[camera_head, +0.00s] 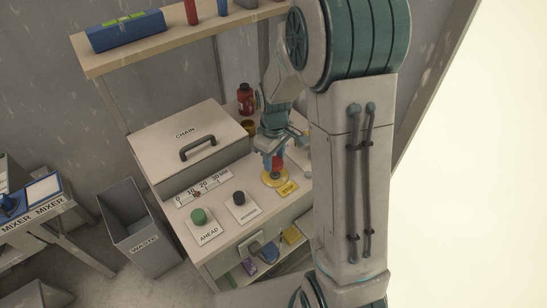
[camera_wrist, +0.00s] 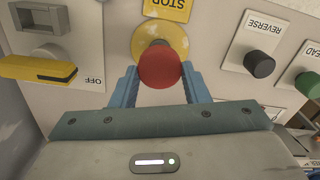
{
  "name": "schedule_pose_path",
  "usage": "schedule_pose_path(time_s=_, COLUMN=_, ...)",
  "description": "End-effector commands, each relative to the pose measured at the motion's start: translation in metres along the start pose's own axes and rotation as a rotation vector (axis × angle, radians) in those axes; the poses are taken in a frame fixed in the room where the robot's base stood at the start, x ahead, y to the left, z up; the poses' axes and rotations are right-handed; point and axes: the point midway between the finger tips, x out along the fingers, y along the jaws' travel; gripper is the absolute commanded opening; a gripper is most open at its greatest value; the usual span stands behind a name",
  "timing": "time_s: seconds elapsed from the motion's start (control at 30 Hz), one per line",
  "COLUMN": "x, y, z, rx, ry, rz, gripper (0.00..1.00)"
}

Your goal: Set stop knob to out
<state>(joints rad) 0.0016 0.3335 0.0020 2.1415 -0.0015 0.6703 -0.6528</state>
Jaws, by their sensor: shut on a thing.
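The stop knob is a red mushroom button on a yellow round base. In the wrist view the red stop knob (camera_wrist: 160,67) sits between the two blue fingers of my gripper (camera_wrist: 160,82), which are shut on its sides. The yellow base (camera_wrist: 158,33) and a yellow STOP label (camera_wrist: 168,8) show beyond it. In the head view my gripper (camera_head: 273,158) reaches down onto the knob, of which a little red shows above the yellow base (camera_head: 274,178). Whether the knob is pressed in or out, I cannot tell.
A black REVERSE knob (camera_wrist: 259,64) and a green AHEAD knob (camera_head: 198,215) stand on the panel beside the stop knob. A yellow lever (camera_wrist: 38,69) by an OFF label is on the other side.

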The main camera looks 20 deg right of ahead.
Motion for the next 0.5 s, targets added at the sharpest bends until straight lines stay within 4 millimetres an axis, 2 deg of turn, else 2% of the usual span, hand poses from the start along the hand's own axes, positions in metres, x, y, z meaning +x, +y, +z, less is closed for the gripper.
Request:
schedule_pose_path(time_s=0.03, x=-0.0028, y=0.0006, z=-0.0016, rx=-0.001, ry=0.005, rz=0.004, gripper=0.47)
schedule_pose_path(time_s=0.1, x=-0.0028, y=0.0006, z=-0.0016, rx=-0.001, ry=0.005, rz=0.004, gripper=0.64)
schedule_pose_path(time_s=0.37, x=-0.0021, y=0.0006, z=-0.001, rx=0.0, ry=0.004, rz=0.003, gripper=0.64)
schedule_pose_path(time_s=0.5, x=-0.0104, y=0.0011, z=-0.0015, rx=0.0, ry=0.006, rz=0.004, gripper=0.64)
